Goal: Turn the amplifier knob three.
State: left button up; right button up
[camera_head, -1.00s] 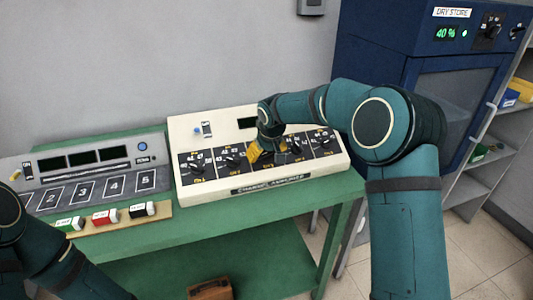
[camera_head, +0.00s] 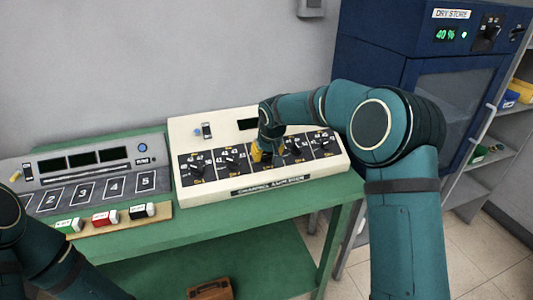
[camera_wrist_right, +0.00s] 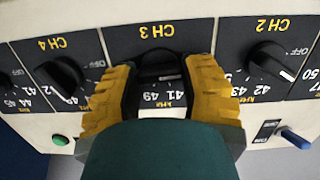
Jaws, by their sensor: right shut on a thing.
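The cream channel amplifier (camera_head: 184,133) stands on the green bench with a row of black knobs on dark panels. In the right wrist view, the CH 3 knob (camera_wrist_right: 158,64) is black and sits between the yellow fingers of my right gripper (camera_wrist_right: 164,72), which is shut on it. The CH 2 knob (camera_wrist_right: 270,62) and CH 4 knob (camera_wrist_right: 60,76) are on either side of it, apart from the fingers. In the head view, my right gripper (camera_head: 260,152) hides the CH 3 knob. My left arm shows at the lower left, but its gripper is out of view.
A grey console (camera_head: 90,165) with numbered pads stands left of the amplifier. Green, red (camera_head: 105,217) and black labelled blocks lie in front of it. A blue dry store cabinet (camera_head: 400,40) stands at the right. A brown case (camera_head: 210,290) is below the bench top.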

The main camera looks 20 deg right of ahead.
jog(key=m, duration=0.4)
jog(key=shift+y, duration=0.3)
jog(key=m, duration=0.3)
jog(key=shift+d+m+p, duration=0.1)
jog(key=shift+m+p, duration=0.2)
jog(key=m+p, duration=0.1)
jog(key=m, duration=0.2)
jog(key=shift+m+y, duration=0.3)
jog(key=shift+y, duration=0.1)
jog(key=m+p, duration=0.1)
jog(key=m, duration=0.2)
jog(key=shift+s+m+t, duration=0.15)
jog(key=shift+m+t, duration=0.15)
jog(key=shift+t, duration=0.1)
jog(key=m+p, duration=0.2)
jog(key=shift+d+m, duration=0.1)
jog(key=shift+m, duration=0.2)
jog(key=m+t+p, duration=0.1)
jog(key=m+p, duration=0.3)
jog(key=m, duration=0.2)
jog(key=shift+s+f+m+p, duration=0.1)
jog(key=shift+m+p, duration=0.2)
jog(key=shift+p, duration=0.1)
jog(key=m+p, duration=0.2)
jog(key=m, duration=0.1)
jog(key=shift+f+m+t+p, duration=0.1)
jog(key=shift+m+t+p, duration=0.5)
jog(key=shift+m, duration=1.1)
